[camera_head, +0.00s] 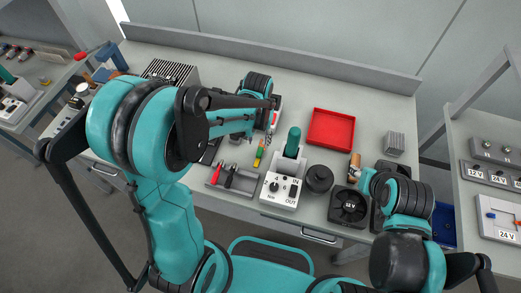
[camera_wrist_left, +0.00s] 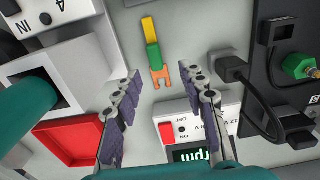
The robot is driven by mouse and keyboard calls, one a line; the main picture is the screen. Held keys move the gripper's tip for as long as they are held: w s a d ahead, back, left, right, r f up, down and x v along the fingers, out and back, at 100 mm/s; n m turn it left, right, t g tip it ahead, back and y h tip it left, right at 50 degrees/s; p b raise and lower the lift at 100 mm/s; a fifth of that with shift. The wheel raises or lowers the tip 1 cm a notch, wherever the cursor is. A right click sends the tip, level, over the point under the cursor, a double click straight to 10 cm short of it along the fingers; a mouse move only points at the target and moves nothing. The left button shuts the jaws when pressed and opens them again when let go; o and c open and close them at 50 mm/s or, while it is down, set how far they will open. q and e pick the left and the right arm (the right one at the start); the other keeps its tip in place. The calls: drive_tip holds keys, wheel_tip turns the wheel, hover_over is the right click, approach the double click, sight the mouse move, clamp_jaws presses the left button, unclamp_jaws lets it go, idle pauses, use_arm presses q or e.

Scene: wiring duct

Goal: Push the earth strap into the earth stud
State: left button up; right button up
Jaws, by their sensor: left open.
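The earth strap (camera_wrist_left: 153,45) is a short yellow and green piece with a copper-coloured fork end. It lies flat on the grey bench, and also shows in the head view (camera_head: 259,152). My left gripper (camera_wrist_left: 161,72) is open and empty, its fingers either side of the strap's line, with the fork end lying ahead between the fingertips. I cannot make out contact. A green post-like piece (camera_wrist_left: 300,66) sits on a black panel at the right of the wrist view; I cannot tell for certain whether it is the earth stud. My right gripper's fingers cannot be made out.
A white device with a red switch (camera_wrist_left: 167,132) and green display lies under the left gripper. A black cable (camera_wrist_left: 262,100) runs on the right. A red tray (camera_head: 331,129), a white switch box (camera_head: 281,190), a black round pot (camera_head: 319,179) and a fan (camera_head: 349,206) stand nearby.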

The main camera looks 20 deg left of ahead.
sight(260, 151)
use_arm(q)
drive_tip(key=f, duration=0.2)
drive_tip(key=f+b, duration=0.2)
drive_tip(key=f, duration=0.1)
drive_tip(key=shift+s+d+f, duration=0.25)
drive_tip(key=shift+d+f, duration=0.05)
drive_tip(key=shift+c, duration=0.3)
clamp_jaws()
